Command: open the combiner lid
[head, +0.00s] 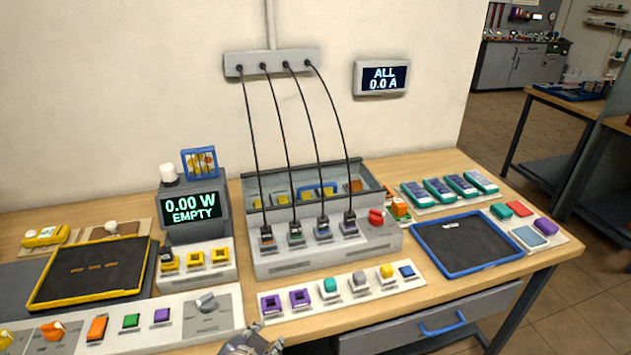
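The combiner (325,258) is a light grey box in the middle of the table. Four black cables run down from a wall strip into plugs on its front deck. Its rear part is a grey-rimmed compartment with yellow and orange pieces showing inside. A blue handle (318,188) shows across that part; I cannot tell clearly whether a see-through lid lies over it. My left gripper (262,339) is at the bottom edge, in front of the table and well apart from the combiner. It is cut off by the frame, and its finger opening is unclear. My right gripper is out of view.
A display box (192,206) reading 0.00 W EMPTY stands left of the combiner. A button strip (330,301) lies in front of it. The blue-rimmed tray (470,243) is to the right, the yellow-rimmed tray (58,303) to the left. The hanging cables (283,140) cross above the rear compartment.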

